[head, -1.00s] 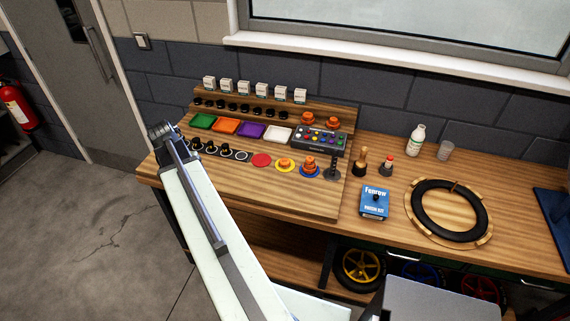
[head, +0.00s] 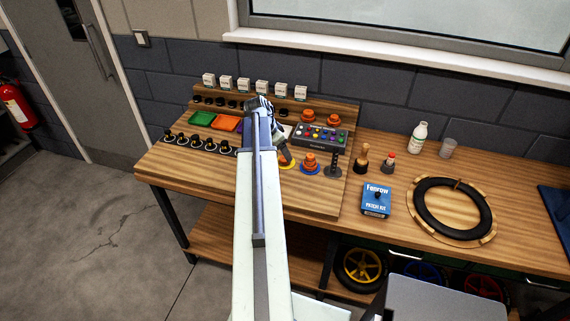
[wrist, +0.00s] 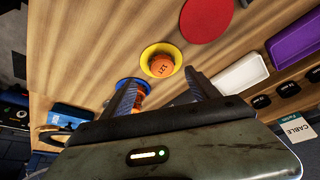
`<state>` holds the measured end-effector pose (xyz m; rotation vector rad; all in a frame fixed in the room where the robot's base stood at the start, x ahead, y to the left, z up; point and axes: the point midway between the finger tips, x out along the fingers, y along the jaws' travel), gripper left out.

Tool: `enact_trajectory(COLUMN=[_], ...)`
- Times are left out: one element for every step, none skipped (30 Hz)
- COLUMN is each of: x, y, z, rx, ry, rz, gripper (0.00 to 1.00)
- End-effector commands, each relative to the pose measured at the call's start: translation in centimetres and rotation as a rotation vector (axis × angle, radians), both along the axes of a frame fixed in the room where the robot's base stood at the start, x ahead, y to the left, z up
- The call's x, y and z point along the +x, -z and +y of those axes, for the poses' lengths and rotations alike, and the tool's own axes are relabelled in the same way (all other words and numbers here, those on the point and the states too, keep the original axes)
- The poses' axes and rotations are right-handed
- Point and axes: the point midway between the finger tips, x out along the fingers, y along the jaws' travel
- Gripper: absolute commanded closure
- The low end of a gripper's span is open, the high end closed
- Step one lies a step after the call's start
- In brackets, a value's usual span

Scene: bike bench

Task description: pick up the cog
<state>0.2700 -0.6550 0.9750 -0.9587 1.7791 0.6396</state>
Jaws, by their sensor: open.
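A small orange cog (wrist: 161,66) with dark lettering sits in a yellow dish (wrist: 147,55) in the wrist view. Another orange piece (head: 310,160) is on a blue dish (head: 310,170), right of my gripper; the left finger partly covers that blue dish in the wrist view.
A dark post (head: 334,163) stands right of the blue dish. A red disc (wrist: 205,18), white tray (wrist: 240,77) and purple tray (wrist: 294,36) lie near my gripper. A button box (head: 320,137) and two more orange pieces (head: 308,118) are behind.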

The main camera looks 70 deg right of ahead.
Motion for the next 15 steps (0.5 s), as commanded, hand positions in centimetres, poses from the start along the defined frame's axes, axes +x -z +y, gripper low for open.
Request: enact_trajectory(x=[0.0, 0.0, 0.0, -0.1, -0.1, -0.2, -0.3, -0.4, -0.5, -0.5, -0.6, -0.6, -0.6, -0.6, -0.6], y=[1.0, 1.5, 2.2, 2.7, 3.3, 3.9, 4.4, 4.6, 4.8, 4.9, 4.8, 4.6, 4.5, 4.5, 4.5], z=[-0.3, -0.4, -0.6, -0.8, -1.0, -1.3, -1.4, -1.5, -1.6, -1.7, -1.7, -1.7, -1.7, -1.7, -1.7], rx=[0.0, 0.0, 0.0, 0.0, 0.0, 0.0, 0.0, 0.001, 0.001, 0.001, 0.001, 0.001, 0.001, 0.001, 0.001], ry=[0.0, 0.001, 0.001, 0.001, 0.001, 0.001, 0.001, 0.001, 0.0, 0.0, 0.0, 0.0, 0.0, 0.0, 0.0], rz=[0.0, 0.0, 0.0, 0.0, 0.0, 0.0, 0.0, -0.001, -0.001, -0.001, -0.001, -0.001, -0.001, -0.001, -0.001], gripper=[0.31, 0.31, 0.31, 0.31, 0.31, 0.31, 0.31, 0.31, 0.31, 0.31, 0.31, 0.31, 0.31, 0.31, 0.31])
